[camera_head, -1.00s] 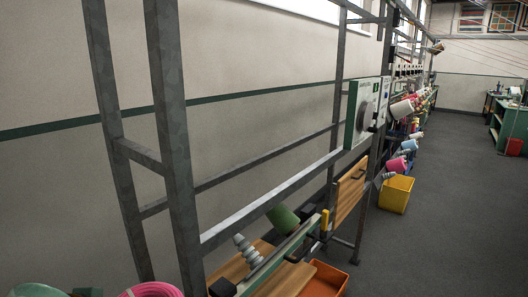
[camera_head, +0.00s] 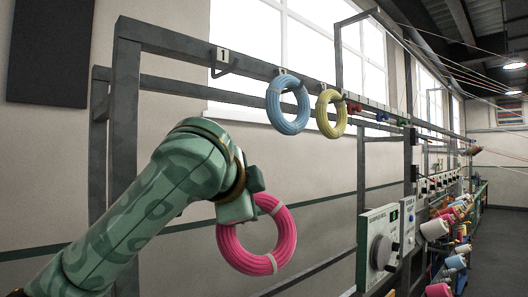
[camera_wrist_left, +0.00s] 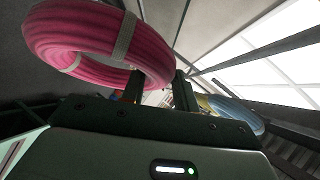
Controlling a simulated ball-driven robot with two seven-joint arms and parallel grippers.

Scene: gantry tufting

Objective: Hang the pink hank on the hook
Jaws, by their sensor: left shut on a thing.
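The pink hank (camera_head: 284,243) is a ring of yarn with pale bands. My left gripper (camera_head: 256,205) is shut on its upper left part and holds it in the air, below the rail. In the left wrist view the pink hank (camera_wrist_left: 60,35) fills the upper left, at the fingers of my left gripper (camera_wrist_left: 160,88). A dark empty hook (camera_head: 226,68) sticks out from the rail under the label "1", above the hank and a little to its left. My right gripper is not in view.
A blue hank (camera_head: 288,125) and a yellow hank (camera_head: 341,114) hang on the rail (camera_head: 180,47) to the right of the empty hook. A control box with a dial (camera_head: 378,250) stands lower right. Cones of yarn (camera_head: 434,229) line the frame further back.

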